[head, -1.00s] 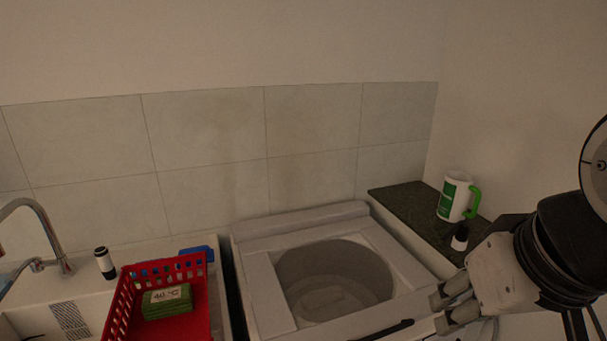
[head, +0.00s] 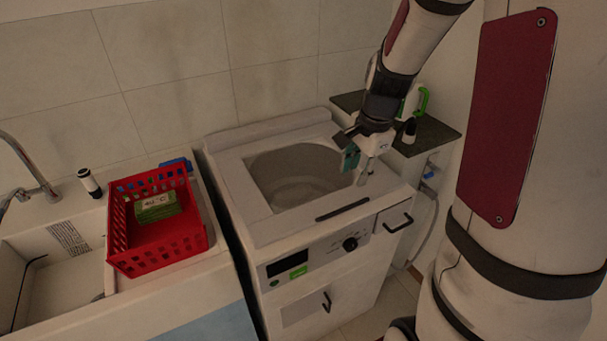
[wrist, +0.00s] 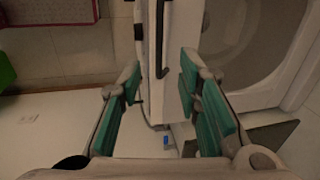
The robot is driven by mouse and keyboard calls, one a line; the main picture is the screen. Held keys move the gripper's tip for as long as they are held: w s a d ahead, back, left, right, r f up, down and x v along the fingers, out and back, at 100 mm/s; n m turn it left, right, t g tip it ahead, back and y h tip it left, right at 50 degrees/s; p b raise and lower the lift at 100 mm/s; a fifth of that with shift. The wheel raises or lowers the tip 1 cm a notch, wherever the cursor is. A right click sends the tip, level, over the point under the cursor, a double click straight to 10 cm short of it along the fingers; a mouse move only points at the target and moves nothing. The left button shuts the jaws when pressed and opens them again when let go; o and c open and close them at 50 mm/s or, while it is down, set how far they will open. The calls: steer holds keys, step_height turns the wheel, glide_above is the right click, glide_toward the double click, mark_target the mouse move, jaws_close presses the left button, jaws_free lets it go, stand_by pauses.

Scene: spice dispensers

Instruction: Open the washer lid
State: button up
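The white top-loading washer (head: 265,228) stands right of the sink counter. Its lid (head: 262,203) lies flat on top, and the round drum shows through its middle; I cannot tell whether a clear pane covers it. A dark handle bar (head: 343,209) runs along the front edge, and it also shows in the wrist view (wrist: 160,38). My gripper (head: 358,168) points down over the washer's right part, behind and right of the bar. In the wrist view my gripper (wrist: 158,78) is open, with its teal-padded fingers apart and nothing held. The washer's front edge shows between and beyond the fingers.
A red basket (head: 160,262) with a green sponge-like block (head: 156,206) stands on the counter at left. Floor is visible in front of the washer.

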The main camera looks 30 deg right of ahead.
mark_target(343, 209)
steer(key=w+f, duration=0.1)
steer(key=f, duration=0.3)
steer(key=w+f, duration=0.1)
steer(key=f, duration=0.9)
steer(key=shift+w+p, duration=0.4)
jaws_close()
